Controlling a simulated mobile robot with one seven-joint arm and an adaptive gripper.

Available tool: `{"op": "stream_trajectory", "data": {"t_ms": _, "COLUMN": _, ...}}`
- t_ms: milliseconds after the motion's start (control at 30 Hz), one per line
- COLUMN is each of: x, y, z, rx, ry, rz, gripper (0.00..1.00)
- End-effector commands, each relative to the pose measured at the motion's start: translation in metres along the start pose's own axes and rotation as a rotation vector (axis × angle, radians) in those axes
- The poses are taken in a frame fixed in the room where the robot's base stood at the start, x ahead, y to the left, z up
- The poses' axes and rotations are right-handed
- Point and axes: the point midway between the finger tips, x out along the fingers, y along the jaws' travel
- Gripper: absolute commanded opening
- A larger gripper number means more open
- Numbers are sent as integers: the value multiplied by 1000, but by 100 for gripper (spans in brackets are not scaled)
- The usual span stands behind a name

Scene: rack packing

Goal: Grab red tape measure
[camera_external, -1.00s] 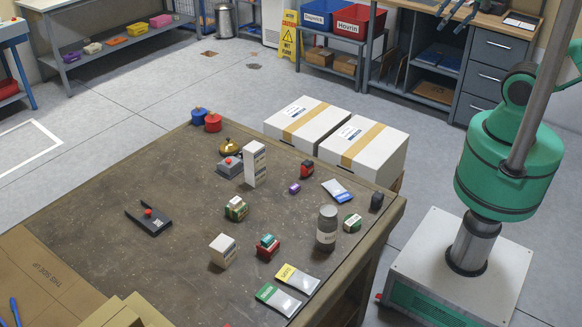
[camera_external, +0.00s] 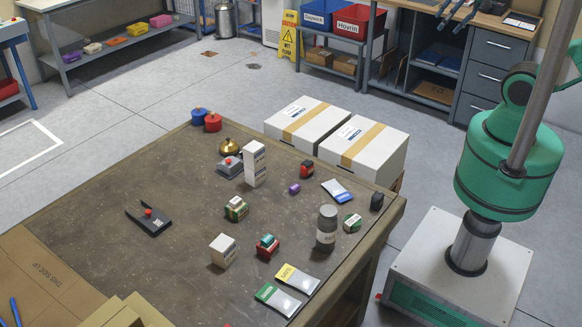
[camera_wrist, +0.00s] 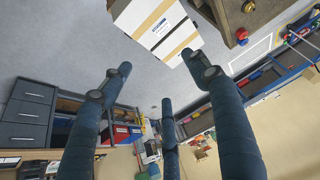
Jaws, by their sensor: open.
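A small red and black block (camera_external: 307,169), which looks like the red tape measure, sits on the brown table (camera_external: 180,255) toward its far right part. It is too small to read for certain. My gripper (camera_wrist: 158,76) shows in the wrist view with its dark fingers spread open and nothing between them. It points past the white boxes (camera_wrist: 155,22) toward the room, with a table corner at the top. The red block cannot be made out in the wrist view. My gripper is outside the external view.
Near the red block are a tall white box (camera_external: 254,164), a purple piece (camera_external: 294,188), a blue-and-white packet (camera_external: 337,191) and a grey bottle (camera_external: 326,228). A red block with a green top (camera_external: 267,247) sits nearer the front. The left middle of the table is mostly clear.

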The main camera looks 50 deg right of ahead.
Motion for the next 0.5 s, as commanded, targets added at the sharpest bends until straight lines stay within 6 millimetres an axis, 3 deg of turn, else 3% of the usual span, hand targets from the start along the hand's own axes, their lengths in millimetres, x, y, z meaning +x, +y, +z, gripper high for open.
{"op": "stream_trajectory", "data": {"t_ms": 333, "x": 0, "y": -1, "z": -2, "rx": 6, "ry": -2, "rz": -1, "gripper": 59}}
{"op": "stream_trajectory", "data": {"t_ms": 500, "x": 4, "y": -6, "z": -12, "rx": 44, "ry": -16, "rz": -8, "gripper": 59}}
